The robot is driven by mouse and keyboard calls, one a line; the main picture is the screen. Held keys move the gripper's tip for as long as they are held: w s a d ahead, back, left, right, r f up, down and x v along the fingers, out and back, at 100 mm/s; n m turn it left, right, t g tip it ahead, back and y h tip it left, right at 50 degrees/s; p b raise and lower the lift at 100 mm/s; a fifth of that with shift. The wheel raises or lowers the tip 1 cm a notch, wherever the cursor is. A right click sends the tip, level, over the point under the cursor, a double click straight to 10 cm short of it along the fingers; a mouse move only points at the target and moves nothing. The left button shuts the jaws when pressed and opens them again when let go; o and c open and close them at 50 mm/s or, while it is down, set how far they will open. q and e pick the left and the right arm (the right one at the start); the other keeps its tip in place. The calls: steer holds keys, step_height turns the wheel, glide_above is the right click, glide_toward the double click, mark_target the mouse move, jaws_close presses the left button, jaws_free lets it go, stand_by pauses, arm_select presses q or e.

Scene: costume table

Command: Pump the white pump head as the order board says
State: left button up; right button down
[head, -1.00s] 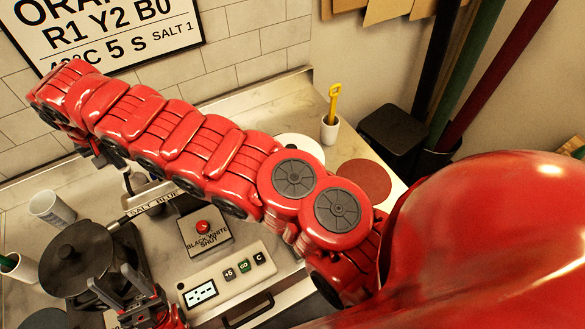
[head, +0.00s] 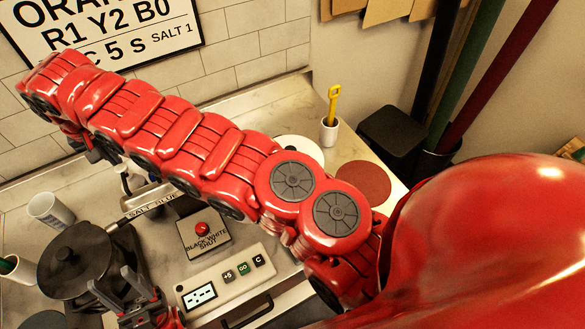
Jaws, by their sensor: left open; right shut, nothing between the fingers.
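The order board (head: 110,30) hangs on the wall at the upper left, cut by the frame edge; I read "R1 Y2 B0", "C 5 s" and "SALT 1". I cannot make out a white pump head; my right arm covers part of the worktop. My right gripper (head: 95,150) is shut and empty, small and partly hidden under the arm's end at the left, above the back of the worktop. My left gripper (head: 112,283) is open and empty at the lower left, just right of the dark round lid (head: 75,258).
A grey box (head: 190,240) with a red button (head: 202,229) stands mid-worktop. In front is a control panel (head: 232,292) with a display. A "SALT BLUE" label (head: 150,202) is behind. A white cup (head: 48,208) stands left; a small pot (head: 329,131) holds a yellow tool.

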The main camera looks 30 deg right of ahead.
steer(key=shift+r, duration=0.1)
stand_by(0.5)
steer(key=r, duration=0.1)
steer(key=r+p, duration=0.1)
steer(key=r, duration=0.1)
steer(key=r+p, duration=0.1)
steer(key=r, duration=0.1)
steer(key=shift+w+a, duration=0.15)
steer(key=shift+a, duration=0.1)
steer(key=shift+d+r, duration=0.1)
steer(key=shift+r, duration=0.2)
